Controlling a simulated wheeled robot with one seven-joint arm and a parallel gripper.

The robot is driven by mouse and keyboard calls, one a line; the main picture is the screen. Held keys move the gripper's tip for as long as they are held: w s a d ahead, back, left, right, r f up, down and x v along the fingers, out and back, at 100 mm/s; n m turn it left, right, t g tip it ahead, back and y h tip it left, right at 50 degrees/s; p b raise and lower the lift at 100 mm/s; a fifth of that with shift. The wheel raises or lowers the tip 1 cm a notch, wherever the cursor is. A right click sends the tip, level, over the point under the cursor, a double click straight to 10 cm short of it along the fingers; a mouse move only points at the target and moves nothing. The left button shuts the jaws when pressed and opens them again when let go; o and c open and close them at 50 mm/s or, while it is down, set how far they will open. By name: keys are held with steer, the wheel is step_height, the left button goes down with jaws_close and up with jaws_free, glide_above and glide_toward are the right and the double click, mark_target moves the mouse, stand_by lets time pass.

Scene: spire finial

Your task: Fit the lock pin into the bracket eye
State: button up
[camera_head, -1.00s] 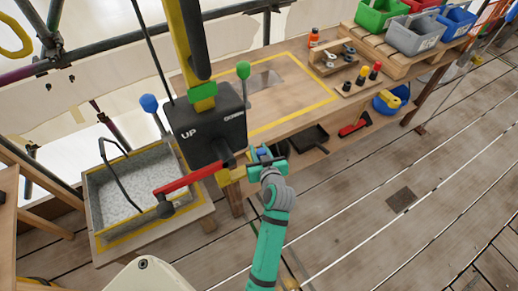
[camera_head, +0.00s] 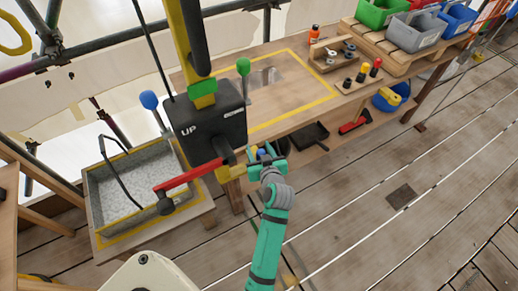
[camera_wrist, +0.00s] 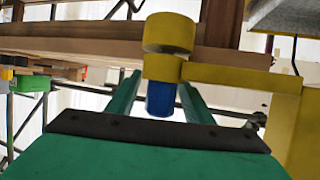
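The lock pin appears to be the short blue cylinder (camera_wrist: 161,99), between my two green fingers in the wrist view. It meets the yellow bracket eye (camera_wrist: 163,68) end-on; a wider yellow round part (camera_wrist: 168,33) shows beyond. I cannot tell how deep it sits. The bracket's yellow arm (camera_wrist: 228,78) runs to a yellow post at right. My gripper (camera_wrist: 158,92) looks open, with a clear gap left of the blue cylinder and a narrow one right. In the head view, my gripper (camera_head: 264,155) is beside the yellow bracket (camera_head: 232,172), around a small blue spot.
A black "UP" box (camera_head: 208,130) with a red lever (camera_head: 188,180) stands just left of my gripper. A gravel tray (camera_head: 130,190) is further left. The workbench (camera_head: 290,85) lies behind, with a dark pan (camera_head: 308,134) below.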

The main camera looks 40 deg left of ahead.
steer(key=v, duration=1.1)
stand_by(0.4)
steer(key=s+d+f+m+t+h, duration=0.2)
steer(key=s+d+m, duration=0.1)
steer(key=d, duration=0.3)
steer(key=s+d+f+m+t+h, duration=0.1)
steer(key=s+d+f+m+h, duration=0.15)
steer(key=d, duration=0.35)
steer(key=s+d+f+m+t+h, duration=0.2)
steer(key=s+d, duration=0.2)
steer(key=d, duration=0.2)
steer(key=s+d+r+m+t+h, duration=0.1)
steer(key=s+d+r+h, duration=0.1)
steer(key=s, duration=0.5)
steer(key=s+d+r+m+t+h, duration=0.1)
steer(key=s+d+r+m+h, duration=0.1)
steer(key=s+d+r, duration=0.3)
steer(key=s+d, duration=0.1)
steer(key=s, duration=0.2)
steer(key=shift+d, duration=0.25)
steer(key=shift+s, duration=0.1)
